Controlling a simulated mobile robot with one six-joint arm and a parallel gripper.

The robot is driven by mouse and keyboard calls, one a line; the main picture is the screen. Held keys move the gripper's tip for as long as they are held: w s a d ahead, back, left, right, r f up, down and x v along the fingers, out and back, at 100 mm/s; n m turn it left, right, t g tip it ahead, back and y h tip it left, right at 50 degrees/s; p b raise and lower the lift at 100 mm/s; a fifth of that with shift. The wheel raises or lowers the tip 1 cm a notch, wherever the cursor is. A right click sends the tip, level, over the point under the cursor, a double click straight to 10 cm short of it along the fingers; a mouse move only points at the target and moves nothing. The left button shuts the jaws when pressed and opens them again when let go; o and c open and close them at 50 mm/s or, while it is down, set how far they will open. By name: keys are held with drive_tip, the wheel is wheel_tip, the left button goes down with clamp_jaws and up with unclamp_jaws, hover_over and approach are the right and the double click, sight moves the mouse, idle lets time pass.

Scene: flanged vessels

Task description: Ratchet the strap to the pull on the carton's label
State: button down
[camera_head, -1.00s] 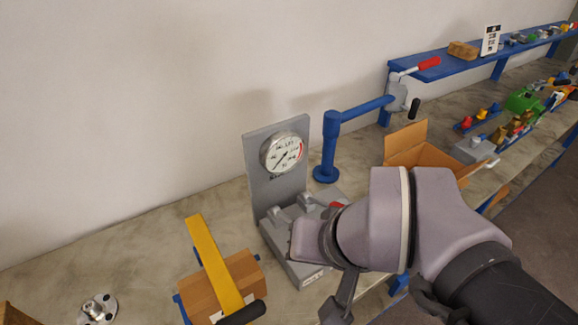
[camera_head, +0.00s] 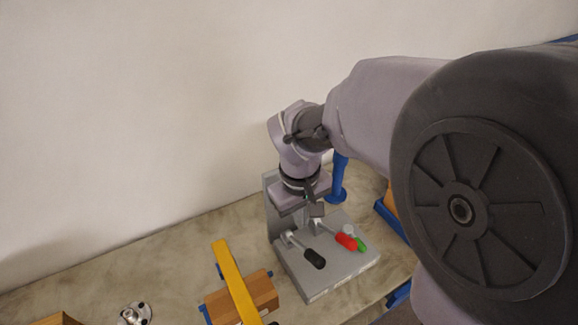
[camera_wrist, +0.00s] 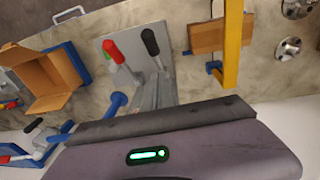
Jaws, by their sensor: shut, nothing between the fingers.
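The brown carton (camera_head: 262,290) sits on blue supports at the front left of the bench, with a yellow bar (camera_head: 230,268) across its top. In the wrist view the carton (camera_wrist: 205,38) and yellow bar (camera_wrist: 233,45) are at the upper right. I cannot make out a label's figures or any strap slack; the lower end is cut by the frame's bottom edge. My gripper (camera_head: 316,210) is shut and empty, pointing down over the grey lever stand, right of and apart from the carton.
The grey stand (camera_head: 335,268) carries black (camera_head: 314,259), red (camera_head: 346,241) and green handles (camera_head: 361,245) close below my gripper. A blue post (camera_head: 339,180) stands behind it. An open box (camera_wrist: 45,80) shows in the wrist view. A flanged fitting (camera_head: 134,314) lies left of the carton.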

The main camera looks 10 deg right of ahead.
drive_tip(key=b, duration=0.2)
hover_over(309, 254)
drive_tip(key=w+a, duration=0.1)
drive_tip(key=a, duration=0.1)
wheel_tip(309, 254, down, 8)
drive_tip(key=f, duration=0.1)
drive_tip(key=d+f, duration=0.1)
drive_tip(key=s+f+b, duration=0.1)
drive_tip(key=shift+d, duration=0.25)
drive_tip(key=shift+s+d+f, duration=0.15)
drive_tip(key=shift+s+f, duration=0.05)
drive_tip(key=shift+f, duration=0.1)
